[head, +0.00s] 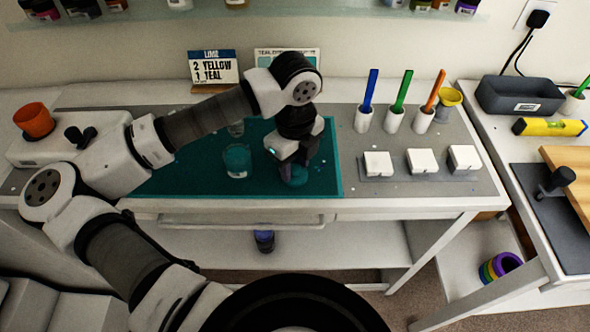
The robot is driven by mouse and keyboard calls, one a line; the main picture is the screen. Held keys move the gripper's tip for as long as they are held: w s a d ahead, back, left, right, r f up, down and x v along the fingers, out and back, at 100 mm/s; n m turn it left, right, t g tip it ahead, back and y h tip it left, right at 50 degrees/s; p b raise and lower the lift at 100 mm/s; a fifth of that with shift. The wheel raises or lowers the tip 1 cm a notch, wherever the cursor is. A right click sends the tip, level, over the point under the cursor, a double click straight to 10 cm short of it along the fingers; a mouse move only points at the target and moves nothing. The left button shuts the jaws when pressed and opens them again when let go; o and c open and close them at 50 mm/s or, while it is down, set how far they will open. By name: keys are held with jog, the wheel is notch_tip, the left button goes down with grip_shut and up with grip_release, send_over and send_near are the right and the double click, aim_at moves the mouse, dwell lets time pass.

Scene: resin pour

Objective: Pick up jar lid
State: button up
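My gripper (291,170) points down over the teal mat (170,182), right of its middle. A small round teal thing (297,181) sits directly below the fingertips, partly hidden by them. It may be the jar lid, but I cannot tell for sure. I also cannot tell whether the fingers touch it or are closed around it. A clear cup with teal liquid (237,161) stands on the mat to the left of my gripper. Another clear vessel (236,128) behind it is mostly hidden by my arm.
Blue (369,95), green (402,95) and orange (435,95) sticks stand in white holders at the right, behind white blocks (420,161). A yellow cup (449,99) is beside them. The mat's front left is clear.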

jog(key=c, duration=0.7)
jog(key=shift+c, duration=0.2)
